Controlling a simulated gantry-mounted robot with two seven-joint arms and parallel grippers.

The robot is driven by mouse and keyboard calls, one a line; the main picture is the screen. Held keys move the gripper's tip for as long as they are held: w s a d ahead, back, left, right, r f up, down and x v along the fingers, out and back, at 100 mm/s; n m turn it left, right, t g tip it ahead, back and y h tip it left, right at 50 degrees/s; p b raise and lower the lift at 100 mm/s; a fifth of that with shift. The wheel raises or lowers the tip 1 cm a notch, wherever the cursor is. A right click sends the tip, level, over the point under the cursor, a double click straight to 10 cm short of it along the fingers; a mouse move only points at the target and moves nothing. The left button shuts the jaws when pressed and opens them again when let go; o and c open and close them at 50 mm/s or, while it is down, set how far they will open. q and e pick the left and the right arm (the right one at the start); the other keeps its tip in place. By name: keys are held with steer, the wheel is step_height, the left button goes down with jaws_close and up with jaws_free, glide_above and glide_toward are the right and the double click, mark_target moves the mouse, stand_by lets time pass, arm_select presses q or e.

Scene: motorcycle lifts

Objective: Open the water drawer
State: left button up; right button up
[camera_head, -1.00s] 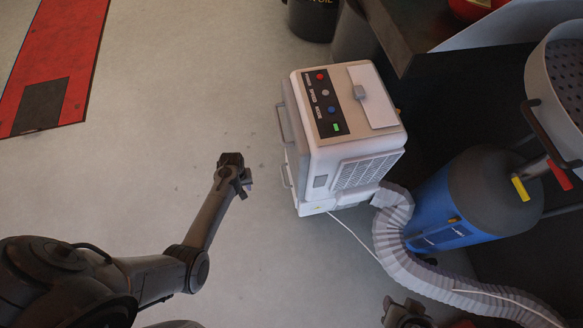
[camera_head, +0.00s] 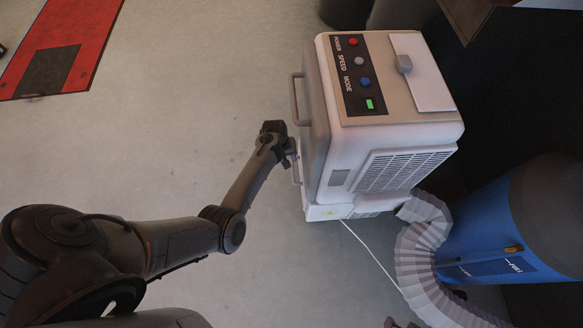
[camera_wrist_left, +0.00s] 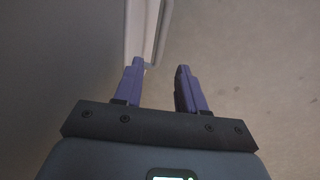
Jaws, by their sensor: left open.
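The white machine (camera_head: 385,120) stands on the floor right of center in the head view, with a control panel on top. Its left side carries an upper bar handle (camera_head: 294,100) and a lower handle (camera_head: 296,172) close to the base. My left gripper (camera_head: 291,158) is at that side by the lower handle, partly hiding it. In the left wrist view, the open left gripper (camera_wrist_left: 161,68) has two purple fingers apart. A pale edge or bar (camera_wrist_left: 146,35) reaches down to the left fingertip; contact is unclear. The drawer's outline cannot be made out. Only a dark sliver, possibly my right gripper, shows at the bottom edge.
A ribbed grey hose (camera_head: 425,250) and a blue tank (camera_head: 500,230) stand right of the machine. A white cable (camera_head: 370,252) runs along the floor. Dark bins (camera_head: 345,12) are behind. The floor left of the machine is clear up to a red lift platform (camera_head: 60,45).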

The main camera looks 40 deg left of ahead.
mark_target(292, 169)
arm_select(q)
steer(key=f+b, duration=0.1)
steer(key=f, duration=0.1)
steer(key=f+b, duration=0.2)
steer(key=d+f+b, duration=0.1)
steer(key=f, duration=0.2)
steer(key=shift+w, duration=0.3)
steer(key=shift+w+d+f+b, duration=0.1)
steer(key=shift+w+f+b, duration=0.05)
steer(key=shift+f+b, duration=0.45)
steer(key=shift+f, duration=0.1)
jaws_close()
